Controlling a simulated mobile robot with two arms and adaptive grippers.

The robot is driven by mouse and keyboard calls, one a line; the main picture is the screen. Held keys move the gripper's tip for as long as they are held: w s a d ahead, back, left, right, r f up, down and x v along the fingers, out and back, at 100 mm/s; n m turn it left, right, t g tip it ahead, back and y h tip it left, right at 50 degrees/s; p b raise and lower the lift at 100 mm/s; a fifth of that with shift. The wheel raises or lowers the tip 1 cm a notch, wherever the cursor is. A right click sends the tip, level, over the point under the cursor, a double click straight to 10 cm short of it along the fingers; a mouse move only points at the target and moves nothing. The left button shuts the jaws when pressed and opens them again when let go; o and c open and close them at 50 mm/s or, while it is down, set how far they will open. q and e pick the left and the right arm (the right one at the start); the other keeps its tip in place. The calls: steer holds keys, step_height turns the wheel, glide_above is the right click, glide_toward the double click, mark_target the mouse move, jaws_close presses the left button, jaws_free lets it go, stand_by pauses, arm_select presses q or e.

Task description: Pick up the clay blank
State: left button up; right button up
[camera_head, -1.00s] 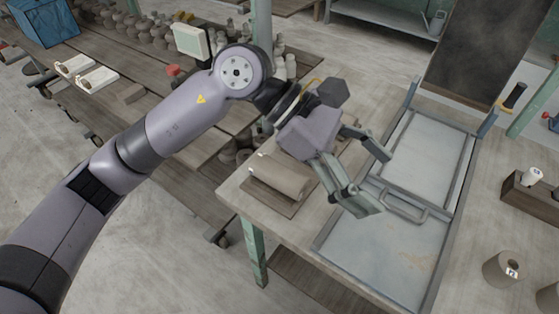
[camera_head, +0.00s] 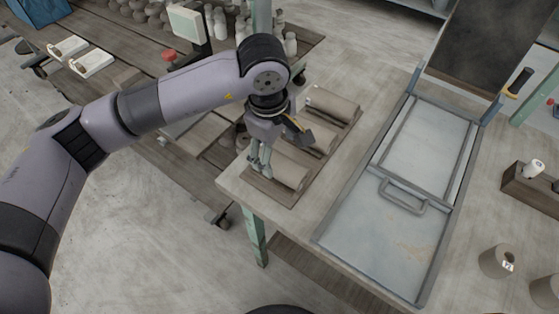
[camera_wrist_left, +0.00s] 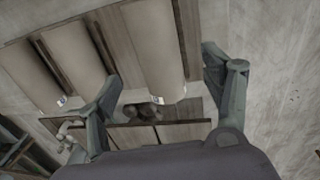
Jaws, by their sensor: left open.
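Several grey-brown clay blanks, shaped like cylinders, lie side by side on a thin board (camera_head: 347,127) at the table's left end. In the head view there is a front blank (camera_head: 286,172), a middle one partly hidden by my gripper, and a back one (camera_head: 333,104). My left gripper (camera_head: 261,170) points down at the left end of the front blank. In the left wrist view the gripper (camera_wrist_left: 161,68) is open and empty, and the rightmost blank (camera_wrist_left: 153,45) lies between its fingers in the picture. Contact cannot be told. My right gripper is out of view.
A metal-framed pale tray (camera_head: 385,240) with a handle (camera_head: 403,196) covers the table's right part. A dark upright board (camera_head: 490,50) stands behind it. A darker workbench with jars and a small screen (camera_head: 187,24) stands at the back left.

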mark_target(278, 160)
arm_select(q)
steer(key=shift+w+f, duration=0.1)
steer(key=shift+f, duration=0.55)
steer(key=f, duration=0.1)
steer(key=f+p, duration=0.2)
steer(key=f, duration=0.1)
steer(key=shift+w+d+f, duration=0.1)
steer(key=shift+w+d, duration=0.1)
steer(key=shift+w, duration=0.15)
steer(key=shift+f, duration=0.5)
steer(key=shift+c, duration=0.5)
steer(key=shift+w, duration=0.1)
steer(key=c, duration=1.6)
steer(key=shift+r, duration=0.1)
jaws_close()
